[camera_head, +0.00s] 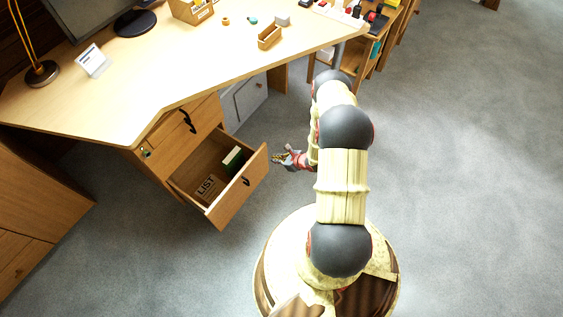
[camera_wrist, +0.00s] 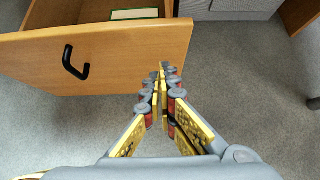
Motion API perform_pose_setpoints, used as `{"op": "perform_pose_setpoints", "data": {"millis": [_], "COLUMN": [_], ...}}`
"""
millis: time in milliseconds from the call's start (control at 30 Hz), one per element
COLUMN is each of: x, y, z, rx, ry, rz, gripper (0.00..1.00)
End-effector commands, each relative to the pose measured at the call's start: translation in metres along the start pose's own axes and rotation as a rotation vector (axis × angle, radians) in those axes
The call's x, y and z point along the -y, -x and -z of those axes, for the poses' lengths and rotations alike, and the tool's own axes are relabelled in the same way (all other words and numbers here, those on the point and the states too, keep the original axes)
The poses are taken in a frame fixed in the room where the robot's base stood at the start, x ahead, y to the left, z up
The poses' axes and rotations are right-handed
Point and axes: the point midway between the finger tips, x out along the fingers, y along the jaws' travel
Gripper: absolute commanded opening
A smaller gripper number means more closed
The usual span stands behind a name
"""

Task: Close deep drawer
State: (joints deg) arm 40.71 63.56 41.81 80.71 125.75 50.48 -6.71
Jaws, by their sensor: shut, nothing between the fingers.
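The deep drawer (camera_head: 238,188) is pulled out from under the wooden desk in the head view. Its wooden front, with a black handle, also shows in the wrist view (camera_wrist: 120,60).
Above the deep drawer is a closed drawer (camera_head: 182,140) with a black handle. The desk (camera_head: 190,65) carries a monitor, a lamp and small boxes. A grey cabinet (camera_head: 245,100) stands beneath it. A side table (camera_head: 372,45) is at the top right. The carpet at right is clear.

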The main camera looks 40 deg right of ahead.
Motion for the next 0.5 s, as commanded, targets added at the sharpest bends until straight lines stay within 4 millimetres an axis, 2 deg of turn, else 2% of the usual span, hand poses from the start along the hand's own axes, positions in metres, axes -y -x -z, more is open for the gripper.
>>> {"op": "perform_pose_setpoints", "data": {"millis": [33, 100, 300, 500], "x": [-0.001, -0.001, 0.000, 0.000], "y": [-0.013, -0.025, -0.041, -0.046], "z": [0.003, 0.000, -0.021, -0.027], "rx": [0.000, 0.001, 0.002, 0.001], "ry": [0.003, 0.004, 0.003, 0.001], "rz": [-0.003, -0.002, 0.000, 0.000], "gripper": [0.00, 0.00, 0.00, 0.00]}}
